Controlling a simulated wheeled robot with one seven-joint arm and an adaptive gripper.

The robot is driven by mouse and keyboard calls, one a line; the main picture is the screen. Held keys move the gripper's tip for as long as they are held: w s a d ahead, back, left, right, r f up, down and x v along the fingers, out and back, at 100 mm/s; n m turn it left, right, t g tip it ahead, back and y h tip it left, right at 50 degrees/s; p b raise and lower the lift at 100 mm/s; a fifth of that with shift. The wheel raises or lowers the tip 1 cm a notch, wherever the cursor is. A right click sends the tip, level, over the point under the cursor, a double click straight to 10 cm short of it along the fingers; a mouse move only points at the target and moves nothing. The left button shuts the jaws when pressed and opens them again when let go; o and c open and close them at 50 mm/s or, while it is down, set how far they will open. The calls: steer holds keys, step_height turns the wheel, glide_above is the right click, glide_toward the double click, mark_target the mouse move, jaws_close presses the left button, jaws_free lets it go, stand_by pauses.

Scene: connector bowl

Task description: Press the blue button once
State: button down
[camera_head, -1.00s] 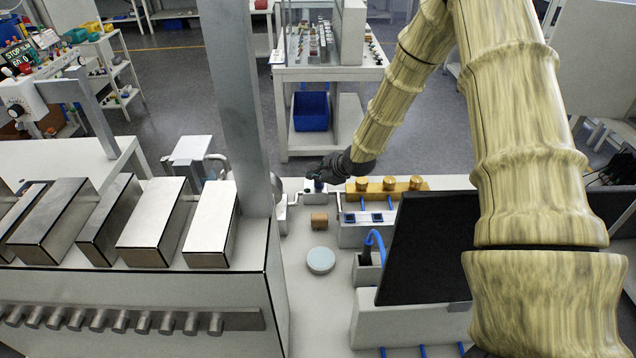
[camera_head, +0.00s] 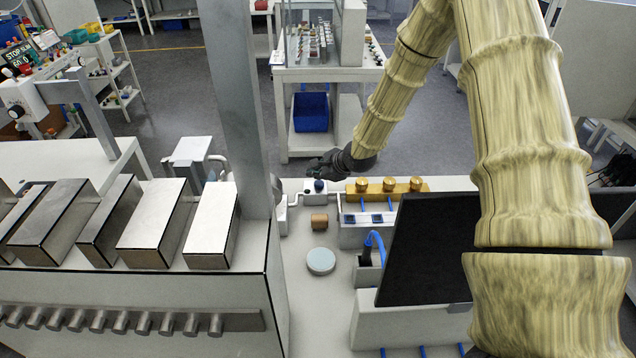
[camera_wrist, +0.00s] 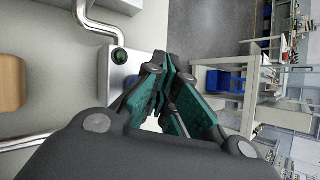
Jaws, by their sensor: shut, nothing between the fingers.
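The blue button (camera_head: 319,186) is a small dark blue round knob on a pale box at the back of the bench in the head view. In the wrist view my gripper (camera_wrist: 163,72), with teal pads, is shut and empty, to the right of the button.
A pipe (camera_head: 292,201) runs beside the button box. A brown block (camera_head: 319,221) and a pale blue disc (camera_head: 321,261) lie in front. Brass knobs (camera_head: 389,185) stand to the right. A grey post (camera_head: 236,110) rises at the left.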

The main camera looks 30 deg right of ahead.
mark_target(317, 184)
stand_by(0.3)
steer(key=shift+r+p, duration=0.55)
steer(key=shift+r, duration=2)
